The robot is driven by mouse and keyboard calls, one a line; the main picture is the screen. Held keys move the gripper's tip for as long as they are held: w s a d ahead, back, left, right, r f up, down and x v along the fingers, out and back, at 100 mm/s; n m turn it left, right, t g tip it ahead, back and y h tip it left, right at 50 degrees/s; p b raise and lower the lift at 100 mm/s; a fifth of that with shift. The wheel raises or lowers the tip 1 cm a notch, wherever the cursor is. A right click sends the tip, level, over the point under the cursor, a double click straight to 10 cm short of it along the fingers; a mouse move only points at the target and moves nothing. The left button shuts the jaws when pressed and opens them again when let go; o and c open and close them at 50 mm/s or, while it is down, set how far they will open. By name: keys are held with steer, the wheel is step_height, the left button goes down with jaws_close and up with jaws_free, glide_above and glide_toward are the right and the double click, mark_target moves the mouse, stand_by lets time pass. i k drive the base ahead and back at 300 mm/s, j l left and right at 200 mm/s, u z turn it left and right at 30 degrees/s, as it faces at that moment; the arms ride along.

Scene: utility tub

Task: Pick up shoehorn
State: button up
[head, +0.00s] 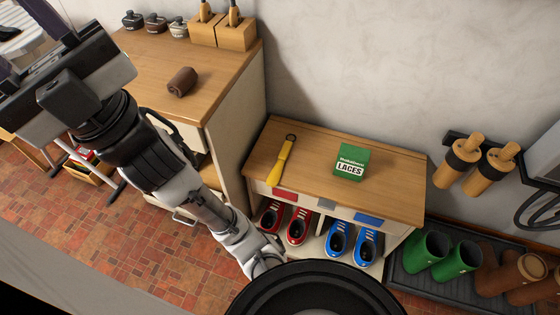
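The shoehorn appears to be the yellow, flat, tapered tool (281,163) with a dark ring at its upper end. It lies on the left part of the wooden top of a low shoe bench (312,150). My gripper (50,62) is at the upper left of the head view, raised and well apart from the shoehorn. Its dark body shows, but its fingertips are not clear, so I cannot tell its opening. Nothing covers the shoehorn.
A green laces box (351,162) stands right of the shoehorn. Red shoes (298,226) and blue shoes (339,238) sit in the bench below. A taller wooden cabinet (222,72) adjoins on the left, with a brown roll (182,81) on top. Green boots (426,250) stand at right.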

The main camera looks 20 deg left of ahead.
mark_target(274, 177)
steer(key=j+z, duration=0.25)
steer(key=j, duration=0.4)
steer(key=j+z, duration=0.3)
steer(key=j, duration=0.4)
steer(key=i, duration=0.5)
